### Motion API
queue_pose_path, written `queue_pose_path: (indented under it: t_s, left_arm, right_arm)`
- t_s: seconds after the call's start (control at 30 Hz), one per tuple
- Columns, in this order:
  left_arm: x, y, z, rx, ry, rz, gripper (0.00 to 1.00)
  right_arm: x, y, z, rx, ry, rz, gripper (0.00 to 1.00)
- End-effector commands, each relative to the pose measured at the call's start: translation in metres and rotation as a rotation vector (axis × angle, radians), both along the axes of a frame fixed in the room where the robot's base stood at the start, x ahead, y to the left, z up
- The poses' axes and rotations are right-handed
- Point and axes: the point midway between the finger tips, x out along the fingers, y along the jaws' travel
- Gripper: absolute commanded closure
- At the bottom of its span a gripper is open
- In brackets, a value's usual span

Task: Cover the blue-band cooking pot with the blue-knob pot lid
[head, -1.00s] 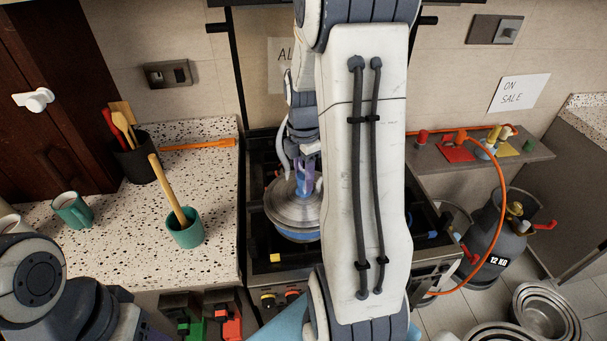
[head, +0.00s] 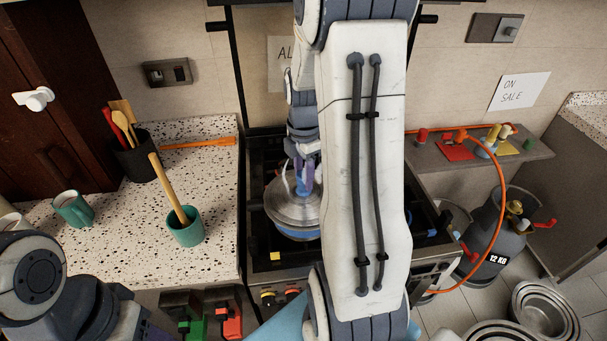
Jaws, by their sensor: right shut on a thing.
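The blue-band cooking pot (head: 298,236) stands on the stove, partly hidden by my right arm. The blue-knob pot lid (head: 284,209) is at the pot's top and looks roughly level with its rim. Whether it is fully seated cannot be told from this view. My right gripper (head: 302,186) points down over the middle of the lid and is shut on its knob. My left arm comes in at the lower left; its gripper is not clearly in view.
The stove (head: 257,255) has dark grates. On the speckled counter (head: 120,235) stand a teal cup (head: 186,232) with a wooden handle, a teal mug (head: 72,209) and a dark utensil holder (head: 137,163). A gas cylinder (head: 485,235) and steel pans (head: 545,312) are at right.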

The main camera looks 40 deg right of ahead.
Motion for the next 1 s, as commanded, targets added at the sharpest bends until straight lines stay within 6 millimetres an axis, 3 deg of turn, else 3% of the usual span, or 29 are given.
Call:
queue_pose_path:
  t_s: [1.0]
  left_arm:
    - [0.0, 0.0, -0.0038, 0.0, 0.0, 0.0, 0.46]
  right_arm:
    - [0.0002, -0.0001, -0.0076, 0.0, -0.001, 0.0, 1.0]
